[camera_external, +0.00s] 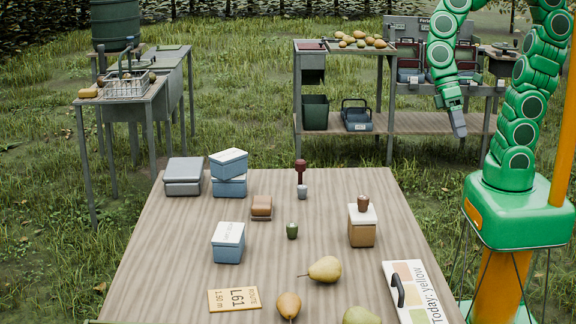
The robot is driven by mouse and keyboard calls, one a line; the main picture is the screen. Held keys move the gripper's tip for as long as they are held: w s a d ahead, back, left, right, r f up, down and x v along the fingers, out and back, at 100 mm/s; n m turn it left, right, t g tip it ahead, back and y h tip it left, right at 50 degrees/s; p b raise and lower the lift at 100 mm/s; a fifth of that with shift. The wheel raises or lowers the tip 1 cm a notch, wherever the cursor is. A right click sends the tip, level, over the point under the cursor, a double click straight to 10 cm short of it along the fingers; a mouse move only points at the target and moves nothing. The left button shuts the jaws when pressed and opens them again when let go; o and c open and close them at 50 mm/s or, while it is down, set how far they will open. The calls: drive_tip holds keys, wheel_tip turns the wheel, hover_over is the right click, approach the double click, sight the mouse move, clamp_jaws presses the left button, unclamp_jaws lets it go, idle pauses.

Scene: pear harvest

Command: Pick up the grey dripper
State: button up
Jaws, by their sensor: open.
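A small grey piece (302,191), which looks like the grey dripper, sits on the wooden table (170,270) near its far edge. It stands just in front of a dark red upright tool (300,168); whether the two touch is unclear. A similar small dark green piece (292,230) stands nearer on the table. My gripper (459,128) hangs from the green arm at the upper right, pointing down, beyond the table's far right corner. It is well away from the grey piece and holds nothing visible. Its finger gap is hard to see from here.
Blue boxes with white lids (228,243), a grey box (183,176), a brown block (261,206) and an orange box (362,230) bearing a brown cup (363,203) stand around. Pears (325,269), a label card (234,299) and a sign board (412,291) lie at the front.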

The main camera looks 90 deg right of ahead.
drive_tip(key=w+a+m+y, duration=0.3)
drive_tip(key=w+a+y, duration=0.1)
drive_tip(key=w+a, duration=0.15)
drive_tip(key=w+d+f+m+t+y, duration=0.2)
drive_tip(key=w+m+t, duration=0.25)
drive_tip(key=w, duration=0.55)
drive_tip(key=w+d+f+m+t+y, duration=0.1)
drive_tip(key=w+d+m+t+y, duration=0.25)
drive_tip(key=w+m, duration=0.45)
drive_tip(key=m+t+h, duration=0.6)
drive_tip(key=m+t, duration=0.1)
drive_tip(key=m, duration=0.3)
approach(302, 191)
drive_tip(key=w+a+r, duration=0.2)
drive_tip(key=a+r, duration=0.4)
drive_tip(key=d+f+m+h, duration=0.1)
drive_tip(key=d+f+m, duration=0.1)
drive_tip(key=f, duration=0.1)
drive_tip(key=d+f+m+h, duration=0.1)
drive_tip(key=d+f, duration=0.2)
drive_tip(key=shift+s+d+m, duration=0.1)
drive_tip(key=shift+s+m, duration=0.1)
drive_tip(key=shift+m, duration=0.15)
drive_tip(key=shift+h, duration=0.25)
drive_tip(key=shift+f+x, duration=0.15)
drive_tip(key=shift+x, duration=1.4)
drive_tip(key=shift+f+x, duration=0.1)
drive_tip(key=shift+x, duration=1.45)
drive_tip(key=shift+w+a+f, duration=0.25)
drive_tip(key=shift+w, duration=0.3)
